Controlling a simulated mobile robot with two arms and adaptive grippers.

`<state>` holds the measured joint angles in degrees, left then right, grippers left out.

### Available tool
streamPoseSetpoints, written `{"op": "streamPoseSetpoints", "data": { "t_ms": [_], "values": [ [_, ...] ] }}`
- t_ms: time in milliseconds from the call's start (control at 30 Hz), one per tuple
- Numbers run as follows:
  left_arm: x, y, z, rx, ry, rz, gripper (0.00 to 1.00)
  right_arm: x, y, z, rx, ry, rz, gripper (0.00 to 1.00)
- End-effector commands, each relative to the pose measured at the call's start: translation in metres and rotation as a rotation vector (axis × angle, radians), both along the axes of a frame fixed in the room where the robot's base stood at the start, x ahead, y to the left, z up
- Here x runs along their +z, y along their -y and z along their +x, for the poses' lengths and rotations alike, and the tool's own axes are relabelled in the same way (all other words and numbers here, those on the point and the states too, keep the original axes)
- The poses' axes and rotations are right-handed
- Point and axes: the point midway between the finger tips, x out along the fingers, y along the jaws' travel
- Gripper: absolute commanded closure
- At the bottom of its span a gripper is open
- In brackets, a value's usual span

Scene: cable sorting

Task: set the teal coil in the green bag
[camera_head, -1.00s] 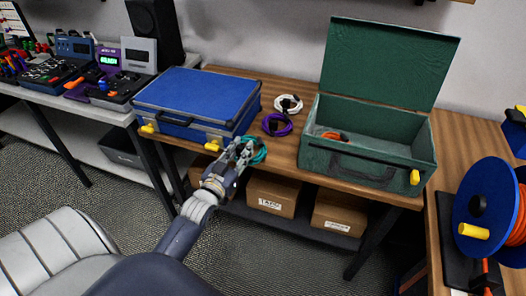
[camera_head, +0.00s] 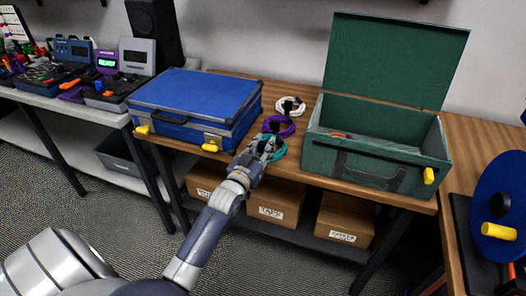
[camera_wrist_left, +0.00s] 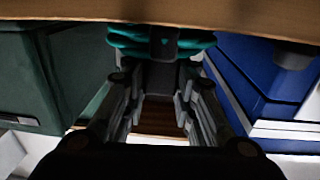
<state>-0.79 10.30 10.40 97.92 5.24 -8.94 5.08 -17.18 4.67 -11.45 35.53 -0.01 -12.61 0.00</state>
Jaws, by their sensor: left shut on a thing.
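A teal coil (camera_head: 279,150) is at my left gripper (camera_head: 262,146), by the front edge of the wooden table, between the blue case and the green bag. The gripper is shut on the coil. In the left wrist view the teal coil (camera_wrist_left: 160,42) shows between the fingertips, with a dark band across it. The green bag (camera_head: 356,168) is a box-like case with its lid raised, to the right of the gripper. An orange coil (camera_head: 338,135) shows partly inside it. My right gripper is not in view.
A closed blue case (camera_head: 194,103) lies left of the gripper. A purple coil (camera_head: 279,126) and a white coil (camera_head: 290,106) lie on the table (camera_head: 310,89) behind the teal coil. Cardboard boxes (camera_head: 274,202) sit on the shelf below. A blue reel (camera_head: 500,206) stands at the right.

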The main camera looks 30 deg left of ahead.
Motion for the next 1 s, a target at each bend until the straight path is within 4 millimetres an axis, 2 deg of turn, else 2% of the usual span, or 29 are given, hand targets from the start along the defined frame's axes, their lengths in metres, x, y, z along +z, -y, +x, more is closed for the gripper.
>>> {"op": "streamPoseSetpoints", "data": {
  "t_ms": [300,333,400,733,900,1000],
  "values": [
    [-0.001,0.0,0.0,0.0,0.003,0.001,1.0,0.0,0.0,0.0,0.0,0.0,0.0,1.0],
    [-0.001,0.0,0.0,0.0,0.001,0.0,0.7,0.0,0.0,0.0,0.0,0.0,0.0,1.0],
    [-0.001,0.0,0.0,0.0,0.001,0.0,0.54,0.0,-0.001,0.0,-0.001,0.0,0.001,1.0],
    [-0.001,0.0,0.0,0.0,0.001,0.0,0.54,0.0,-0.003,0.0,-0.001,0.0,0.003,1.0],
    [-0.005,0.0,0.0,0.0,0.003,0.001,0.54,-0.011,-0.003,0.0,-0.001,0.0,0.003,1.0],
    [0.001,0.003,-0.017,0.0,-0.004,-0.002,0.54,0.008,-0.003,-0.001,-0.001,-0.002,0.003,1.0]
  ]
}}
